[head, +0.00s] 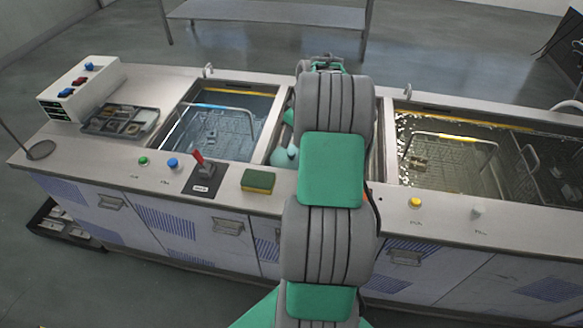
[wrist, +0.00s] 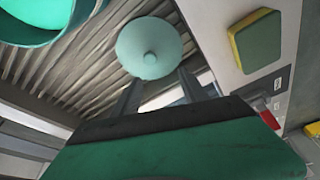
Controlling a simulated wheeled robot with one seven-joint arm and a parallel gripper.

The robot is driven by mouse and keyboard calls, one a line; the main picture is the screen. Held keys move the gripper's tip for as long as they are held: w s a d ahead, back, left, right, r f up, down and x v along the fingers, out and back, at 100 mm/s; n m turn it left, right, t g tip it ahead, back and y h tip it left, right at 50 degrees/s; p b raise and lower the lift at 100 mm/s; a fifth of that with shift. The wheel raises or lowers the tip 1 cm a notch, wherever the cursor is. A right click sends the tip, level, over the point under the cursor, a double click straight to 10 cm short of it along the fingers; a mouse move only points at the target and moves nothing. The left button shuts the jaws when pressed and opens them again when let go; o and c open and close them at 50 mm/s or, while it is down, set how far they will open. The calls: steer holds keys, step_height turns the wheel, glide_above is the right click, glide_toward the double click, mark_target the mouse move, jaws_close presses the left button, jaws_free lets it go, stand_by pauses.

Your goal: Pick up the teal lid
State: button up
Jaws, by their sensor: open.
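The teal lid (wrist: 148,42) is a pale round disc with a small knob, seen in the wrist view at top centre. It lies over a ribbed grey surface between the basins. In the head view a pale teal part, apparently the lid (head: 280,159), shows left of my arm, which hides the rest. My gripper (wrist: 157,82) is open, with its two fingers apart and pointing toward the lid's near edge. Nothing is seen between the fingers. The fingers are hidden in the head view. I cannot tell how much height separates them from the lid.
A teal round vessel (wrist: 35,20) is at the wrist view's upper left. A yellow-green sponge (head: 258,181) lies on the counter's front edge beside a red lever switch (head: 199,160). Water-filled basins with wire baskets flank the ribbed section: left basin (head: 215,130), right basin (head: 450,160).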

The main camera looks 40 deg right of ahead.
mark_target(292, 153)
steer(key=p+x, duration=0.1)
steer(key=x, duration=0.2)
steer(key=d+x, duration=0.1)
steer(key=x, duration=0.2)
steer(key=d+p+x, duration=0.1)
steer(key=x, duration=0.2)
steer(key=shift+s+f+p, duration=0.3)
steer(key=shift+s+f, duration=0.05)
steer(key=shift+f, duration=0.05)
jaws_close()
